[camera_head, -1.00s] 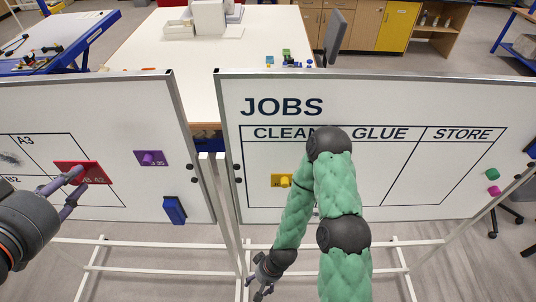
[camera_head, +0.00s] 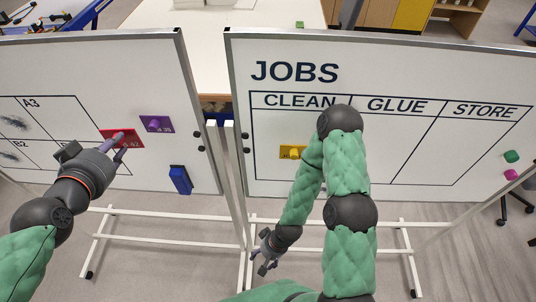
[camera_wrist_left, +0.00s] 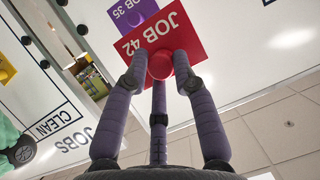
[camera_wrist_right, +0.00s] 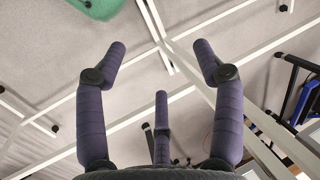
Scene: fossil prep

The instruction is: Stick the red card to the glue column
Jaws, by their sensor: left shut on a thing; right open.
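The red card (camera_head: 122,138) reads JOB 42 in the left wrist view (camera_wrist_left: 184,27) and has a round red knob (camera_wrist_left: 160,65). My left gripper (camera_head: 121,150) is shut on this knob, with the card in front of the left whiteboard; I cannot tell whether the card touches the board. The GLUE column (camera_head: 390,145) is on the JOBS whiteboard (camera_head: 350,200) to the right and looks empty, its left part partly behind my right arm.
A yellow card (camera_head: 292,152) is in the CLEAN column. Green (camera_head: 511,156) and magenta (camera_head: 511,174) magnets sit at the right. White stand legs (camera_head: 230,190) fill the gap between boards.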

